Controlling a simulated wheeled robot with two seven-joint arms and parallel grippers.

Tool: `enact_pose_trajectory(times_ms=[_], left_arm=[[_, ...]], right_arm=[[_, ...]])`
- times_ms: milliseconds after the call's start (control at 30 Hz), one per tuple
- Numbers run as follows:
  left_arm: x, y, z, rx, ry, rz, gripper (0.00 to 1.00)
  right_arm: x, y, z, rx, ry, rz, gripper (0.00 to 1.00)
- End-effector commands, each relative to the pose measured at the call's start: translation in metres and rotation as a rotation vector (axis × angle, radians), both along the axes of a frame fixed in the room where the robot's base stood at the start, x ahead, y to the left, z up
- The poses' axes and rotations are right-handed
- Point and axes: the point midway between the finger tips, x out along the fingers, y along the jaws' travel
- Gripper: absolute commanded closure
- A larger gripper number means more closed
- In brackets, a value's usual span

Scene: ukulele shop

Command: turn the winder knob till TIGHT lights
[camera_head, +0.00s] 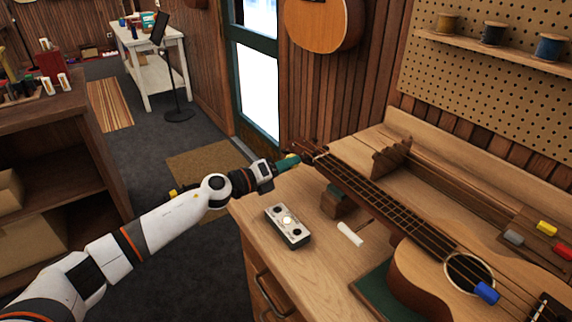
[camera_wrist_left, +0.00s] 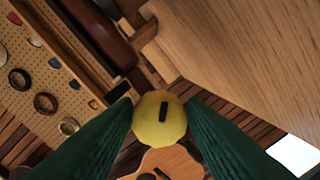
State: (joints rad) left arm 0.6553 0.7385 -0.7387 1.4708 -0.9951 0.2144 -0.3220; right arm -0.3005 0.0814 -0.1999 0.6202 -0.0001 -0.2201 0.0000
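The winder knob (camera_wrist_left: 159,119) is yellow and faceted with a black mark, upright in the left wrist view. It sits at the ukulele's headstock end in the head view, where a small yellow part (camera_head: 291,156) shows beside my fingers. My left gripper (camera_head: 291,161) has green fingers, which lie against both sides of the knob in the left wrist view (camera_wrist_left: 160,108). The ukulele (camera_head: 405,270) lies on the bench, its neck on a block (camera_head: 338,203). A grey box (camera_head: 288,226) on the bench has a pale glowing lamp in its middle; its lettering is too small to read. My right gripper is out of view.
The wooden bench (camera_head: 285,192) holds a white piece (camera_head: 350,234), a green mat (camera_head: 375,290) and a slotted wooden holder (camera_head: 391,157). A pegboard (camera_head: 480,90) with spools stands behind. Open floor lies left of the bench.

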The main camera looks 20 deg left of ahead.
Motion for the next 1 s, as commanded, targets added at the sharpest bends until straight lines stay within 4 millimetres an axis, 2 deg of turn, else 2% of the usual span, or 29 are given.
enact_pose_trajectory(times_ms=[300,433,800,1000], left_arm=[[0.0,0.001,0.0,-0.002,0.0,0.002,0.57],[-0.009,0.009,0.0,0.0,0.0,0.004,0.57],[-0.071,0.053,-0.001,0.003,0.003,0.001,0.57],[-0.09,0.068,0.001,0.0,0.003,0.002,0.57]], right_arm=[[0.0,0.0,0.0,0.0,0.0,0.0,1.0],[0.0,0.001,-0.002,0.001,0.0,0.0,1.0],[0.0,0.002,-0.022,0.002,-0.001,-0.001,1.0],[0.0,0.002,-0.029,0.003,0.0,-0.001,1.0]])
